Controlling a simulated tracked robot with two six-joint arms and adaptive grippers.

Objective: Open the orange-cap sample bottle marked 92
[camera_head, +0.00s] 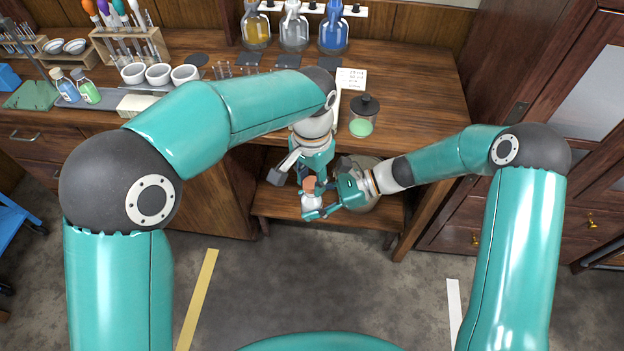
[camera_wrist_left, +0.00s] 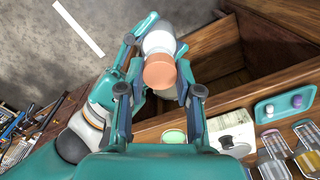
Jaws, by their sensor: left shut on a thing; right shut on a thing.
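The sample bottle (camera_head: 312,201) is white with an orange cap (camera_head: 309,183) and is held in the air in front of the bench. The number on it is not legible. My right gripper (camera_head: 322,208) is shut on the bottle's body from the right. My left gripper (camera_head: 307,180) comes down from above and is shut on the cap. In the left wrist view the orange cap (camera_wrist_left: 159,72) lies between the left fingertips, with the white bottle body (camera_wrist_left: 158,42) beyond it. The cap sits against the bottle's top; whether it is loosened I cannot tell.
The wooden bench (camera_head: 420,100) lies behind the grippers, with an open shelf (camera_head: 275,205) below them. A black-lidded jar with green contents (camera_head: 362,120) stands near the bench's front edge. Two small bottles (camera_head: 88,88) stand at the left. Flasks (camera_head: 333,32) line the back. The floor in front is clear.

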